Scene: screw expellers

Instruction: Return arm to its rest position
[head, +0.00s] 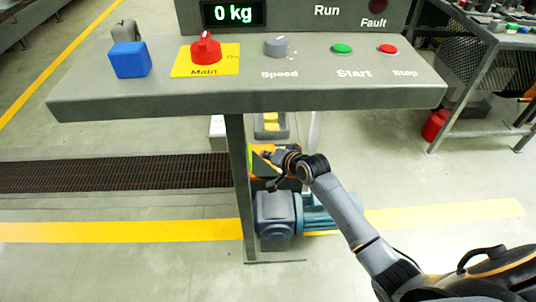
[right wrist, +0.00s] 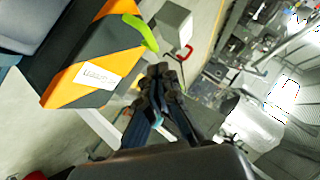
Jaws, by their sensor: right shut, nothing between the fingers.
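My right arm reaches in from the lower right in the head view. Its gripper (head: 266,154) is low, below the front edge of the control panel (head: 120,102) and apart from it. In the right wrist view the fingers (right wrist: 160,76) are together with nothing between them. My left gripper is not in view.
The panel carries a blue block (head: 129,60), a red main switch (head: 206,50), a grey speed knob (head: 277,46), a green start button (head: 342,49) and a red stop button (head: 388,49). A blue motor (head: 275,215) sits beneath. An orange-and-black box (right wrist: 95,55) is near the gripper.

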